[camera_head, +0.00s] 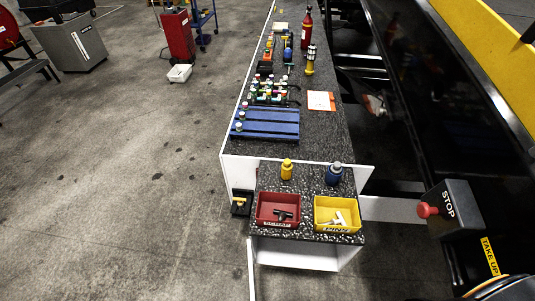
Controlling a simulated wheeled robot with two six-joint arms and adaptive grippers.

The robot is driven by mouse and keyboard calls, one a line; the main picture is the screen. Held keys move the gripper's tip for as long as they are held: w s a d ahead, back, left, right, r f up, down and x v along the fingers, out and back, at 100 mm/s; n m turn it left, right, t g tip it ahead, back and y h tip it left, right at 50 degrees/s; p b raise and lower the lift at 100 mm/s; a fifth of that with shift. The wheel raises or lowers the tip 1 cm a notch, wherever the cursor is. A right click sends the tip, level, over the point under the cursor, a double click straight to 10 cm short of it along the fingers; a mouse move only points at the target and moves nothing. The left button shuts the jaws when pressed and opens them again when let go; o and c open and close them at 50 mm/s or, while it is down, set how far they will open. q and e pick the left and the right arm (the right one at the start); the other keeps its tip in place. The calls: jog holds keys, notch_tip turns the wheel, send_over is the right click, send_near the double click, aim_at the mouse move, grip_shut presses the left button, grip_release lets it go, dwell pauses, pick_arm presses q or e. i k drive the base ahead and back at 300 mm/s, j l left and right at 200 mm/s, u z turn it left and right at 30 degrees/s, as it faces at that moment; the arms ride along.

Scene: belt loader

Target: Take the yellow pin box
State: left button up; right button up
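The yellow pin box (318,222) sits on the lower front shelf of the bench, at its right side. It is open-topped and holds a few pale pieces. Dark lettering is on its front face, too small to read surely. A red box (261,222) of similar size stands just left of it with dark pieces inside. Neither of my grippers is in the head view.
A yellow bottle (287,170) and a blue bottle (333,175) stand behind the boxes. A blue slatted rack (270,124) lies on the long speckled bench. A red STOP button (427,210) sits on a dark post at right.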

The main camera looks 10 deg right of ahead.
aim_at(324, 208)
jog(key=z, duration=1.15)
jog(key=j, duration=0.35)
jog(key=i+j+z, duration=0.15)
jog(key=j, duration=0.2)
